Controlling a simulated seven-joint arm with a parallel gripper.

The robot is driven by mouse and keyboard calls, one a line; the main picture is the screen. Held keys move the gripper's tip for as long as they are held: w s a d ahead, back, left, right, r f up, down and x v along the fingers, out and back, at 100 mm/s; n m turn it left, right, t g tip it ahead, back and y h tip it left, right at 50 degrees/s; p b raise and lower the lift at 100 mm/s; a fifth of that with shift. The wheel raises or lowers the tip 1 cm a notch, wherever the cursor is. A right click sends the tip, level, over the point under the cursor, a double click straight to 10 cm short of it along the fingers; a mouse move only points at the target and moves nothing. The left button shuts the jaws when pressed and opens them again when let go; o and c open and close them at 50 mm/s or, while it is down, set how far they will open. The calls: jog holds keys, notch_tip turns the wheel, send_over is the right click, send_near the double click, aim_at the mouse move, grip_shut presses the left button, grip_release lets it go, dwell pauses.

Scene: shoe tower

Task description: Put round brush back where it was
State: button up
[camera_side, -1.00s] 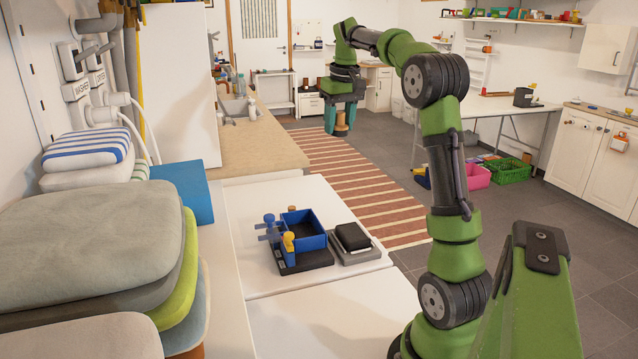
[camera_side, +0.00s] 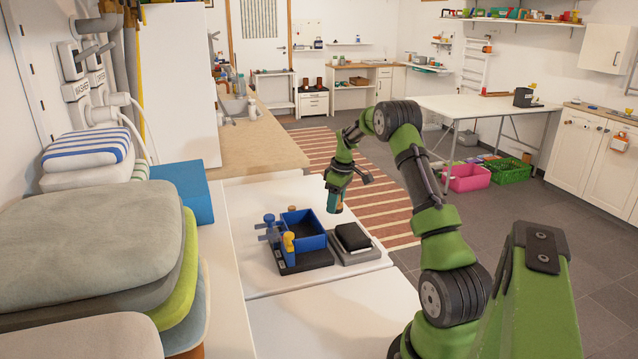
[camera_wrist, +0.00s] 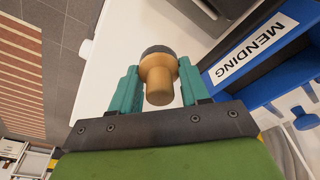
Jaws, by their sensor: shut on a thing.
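The round brush (camera_wrist: 159,78) shows in the wrist view with a tan wooden body and a dark rounded far end. The teal fingers of my gripper (camera_wrist: 157,90) are shut on it, one on each side. In the side view my gripper (camera_side: 335,203) hangs above the far right part of the white worktop; the brush is hardly visible there. A blue caddy (camera_side: 305,228) stands on the worktop, below and left of my gripper. In the wrist view the caddy's front label (camera_wrist: 256,50) reads MENDING.
A black pad on a grey base (camera_side: 353,240) lies right of the caddy. Blue and yellow-topped upright pieces (camera_side: 288,242) stand at the caddy's left on a dark tray (camera_side: 305,262). Stacked cushions (camera_side: 90,250) fill the left. The front worktop (camera_side: 325,315) is clear.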

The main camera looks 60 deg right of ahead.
jog(key=shift+f, duration=2.2)
jog(key=shift+f, duration=0.15)
jog(key=o, duration=1)
